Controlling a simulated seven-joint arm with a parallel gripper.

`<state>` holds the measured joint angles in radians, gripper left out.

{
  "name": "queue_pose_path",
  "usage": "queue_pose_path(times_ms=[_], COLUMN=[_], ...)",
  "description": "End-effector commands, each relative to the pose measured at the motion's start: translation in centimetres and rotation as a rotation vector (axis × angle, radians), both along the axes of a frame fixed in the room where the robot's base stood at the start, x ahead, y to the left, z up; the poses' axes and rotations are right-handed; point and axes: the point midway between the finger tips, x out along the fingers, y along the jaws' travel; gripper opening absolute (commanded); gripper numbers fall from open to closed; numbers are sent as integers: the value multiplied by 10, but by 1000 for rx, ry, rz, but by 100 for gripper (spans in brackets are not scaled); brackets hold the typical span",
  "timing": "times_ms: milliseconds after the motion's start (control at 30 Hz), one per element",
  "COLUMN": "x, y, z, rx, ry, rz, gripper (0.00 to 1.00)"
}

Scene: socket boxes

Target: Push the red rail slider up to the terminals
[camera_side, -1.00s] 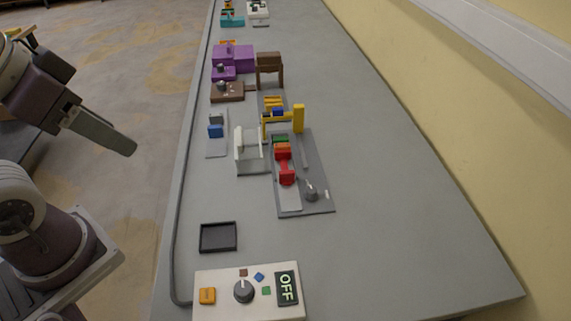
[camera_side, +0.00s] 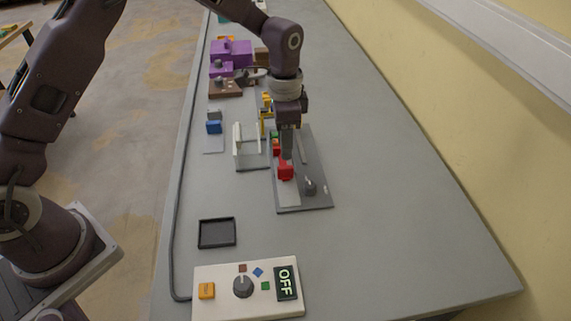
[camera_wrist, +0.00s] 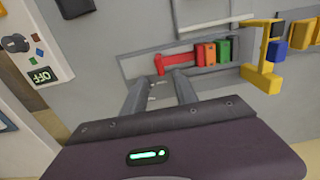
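The red rail slider (camera_side: 286,171) sits on a light rail on a dark grey base plate (camera_side: 318,187). In the wrist view the slider (camera_wrist: 180,59) has a long bar and an upright tab at its left end. Orange (camera_wrist: 205,53) and green (camera_wrist: 223,49) terminal blocks stand in line at its right end; I cannot tell whether the bar touches them. My gripper (camera_side: 287,154) points down over the slider, partly hiding it and the blocks. In the wrist view my gripper (camera_wrist: 160,77) is open and empty, with the tab showing beyond the gap between its fingers.
A yellow post with an arm (camera_wrist: 262,70) stands by the terminals' far end. A grey knob (camera_side: 309,186) is on the plate. A white bracket (camera_side: 250,155) stands to the left. A black tray (camera_side: 217,233) and a control box reading OFF (camera_side: 225,281) are nearer. The right of the table is clear.

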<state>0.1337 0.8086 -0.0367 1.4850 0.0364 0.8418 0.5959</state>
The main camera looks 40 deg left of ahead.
Motion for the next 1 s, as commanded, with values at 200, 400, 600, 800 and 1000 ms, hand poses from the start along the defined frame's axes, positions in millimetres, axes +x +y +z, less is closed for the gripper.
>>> queue_pose_path(times_ms=[200, 400, 600, 800, 1000], x=[0, 1, 1, 1, 1], y=[-1, -1, -1, -1, -1], z=[-39, -70, -77, -77, -76], rx=[1, 0, 1, 1, 1], ry=[11, 8, 6, 6, 6], rz=[-10, -8, -7, -7, -6], gripper=[35, 35, 35, 19, 0])
